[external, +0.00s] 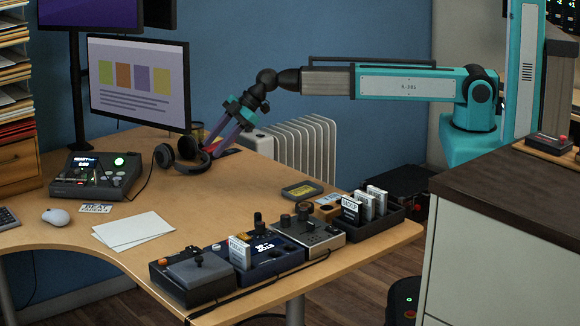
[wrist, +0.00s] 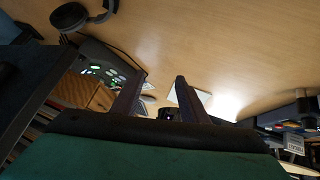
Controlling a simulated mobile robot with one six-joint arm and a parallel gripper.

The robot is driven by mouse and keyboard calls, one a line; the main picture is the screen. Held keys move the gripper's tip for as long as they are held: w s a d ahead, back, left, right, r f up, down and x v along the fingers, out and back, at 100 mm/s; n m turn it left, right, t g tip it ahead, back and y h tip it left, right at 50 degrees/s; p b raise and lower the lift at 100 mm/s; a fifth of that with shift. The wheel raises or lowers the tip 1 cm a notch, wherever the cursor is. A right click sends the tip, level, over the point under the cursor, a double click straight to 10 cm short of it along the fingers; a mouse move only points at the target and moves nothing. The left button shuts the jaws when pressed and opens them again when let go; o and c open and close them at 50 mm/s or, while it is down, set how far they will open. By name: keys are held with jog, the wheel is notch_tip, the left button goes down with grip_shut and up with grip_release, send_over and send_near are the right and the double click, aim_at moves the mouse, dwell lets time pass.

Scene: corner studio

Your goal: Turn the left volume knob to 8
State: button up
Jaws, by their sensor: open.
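My gripper (external: 210,147) hangs open and empty over the desk, beside the headphones in the external view. In the wrist view its two dark fingers (wrist: 157,92) are spread apart with nothing between them touching. A grey unit (external: 308,233) with several dark knobs stands in the row along the desk's front right edge, far from my gripper. A blue unit (external: 265,252) with a lit screen, a knob and a white cartridge stands left of it. I cannot tell which knob is the left volume knob, and no setting is readable.
Black headphones (external: 182,156) lie close to my gripper, and the monitor (external: 139,83) stands left of it. A dark console (external: 96,177) with a lit screen sits at left. A joystick box (external: 194,277) and a cartridge tray (external: 388,214) flank the row. The desk middle is clear.

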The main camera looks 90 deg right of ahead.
jog(key=s+a+n+g, duration=0.2)
jog(key=s+a+n, duration=0.3)
jog(key=a, duration=0.5)
notch_tip(320, 180, up, 6)
jog(key=n+g+h+p, duration=0.35)
jog(key=n+g, duration=0.25)
jog(key=n, duration=0.9)
send_over(303, 208)
jog(key=shift+w+a+r+b, duration=0.1)
jog(key=shift+a+r+b, duration=0.1)
jog(key=shift+b, duration=0.1)
jog(key=shift+f, duration=0.1)
jog(key=shift+d+f+p, duration=0.2)
jog(key=shift+f+p, duration=1.45)
jog(key=shift+f, duration=5.15)
grip_shut()
